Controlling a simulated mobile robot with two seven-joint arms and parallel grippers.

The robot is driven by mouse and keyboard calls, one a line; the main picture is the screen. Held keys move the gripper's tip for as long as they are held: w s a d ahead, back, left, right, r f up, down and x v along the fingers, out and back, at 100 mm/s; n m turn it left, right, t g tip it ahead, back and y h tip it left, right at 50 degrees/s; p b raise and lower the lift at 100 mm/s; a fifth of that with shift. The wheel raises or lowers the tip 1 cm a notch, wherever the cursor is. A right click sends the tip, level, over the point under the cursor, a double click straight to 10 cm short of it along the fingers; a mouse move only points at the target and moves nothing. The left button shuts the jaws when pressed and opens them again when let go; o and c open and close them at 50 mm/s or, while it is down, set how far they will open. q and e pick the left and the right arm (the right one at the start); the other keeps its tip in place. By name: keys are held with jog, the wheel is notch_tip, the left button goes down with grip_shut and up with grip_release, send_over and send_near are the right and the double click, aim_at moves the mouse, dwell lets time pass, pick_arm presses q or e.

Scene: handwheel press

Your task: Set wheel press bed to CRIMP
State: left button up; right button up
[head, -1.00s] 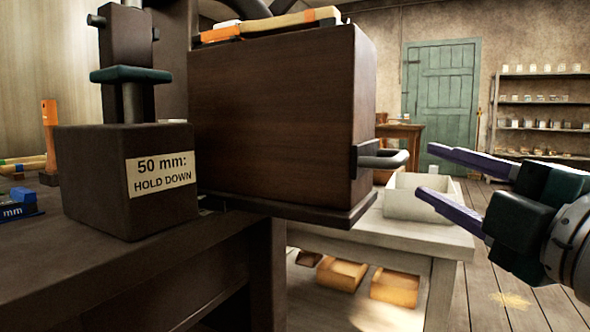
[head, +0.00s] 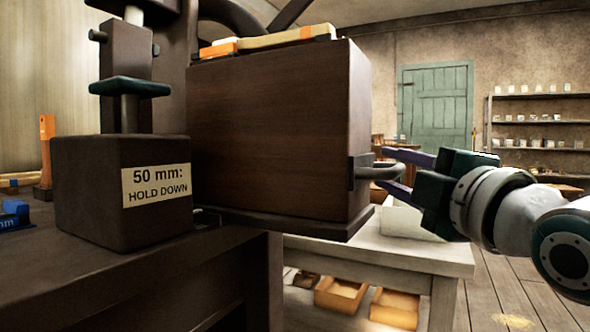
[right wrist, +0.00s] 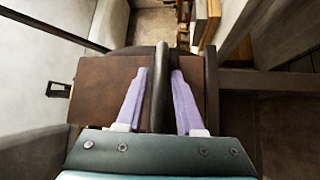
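The press bed is not clearly identifiable, and no CRIMP mark is readable. A big dark wooden block (head: 270,140) fills the middle of the head view, with a dark bar handle (head: 378,171) on its right side. My right gripper (head: 386,170) is at this handle, one finger above it and one below. In the right wrist view the dark bar (right wrist: 160,85) runs between the two purple fingers (right wrist: 160,90), with narrow gaps, so the gripper is open around it. Part of the dark handwheel (head: 235,15) shows at the top. My left gripper is out of view.
A dark block labelled "50 mm: HOLD DOWN" (head: 120,192) stands on the bench at left, near a blue piece (head: 14,213) at the edge. A pale table (head: 375,250) stands behind, with a white box (head: 405,222) and orange trays (head: 340,294) below.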

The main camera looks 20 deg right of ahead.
grip_shut()
dwell(1.1)
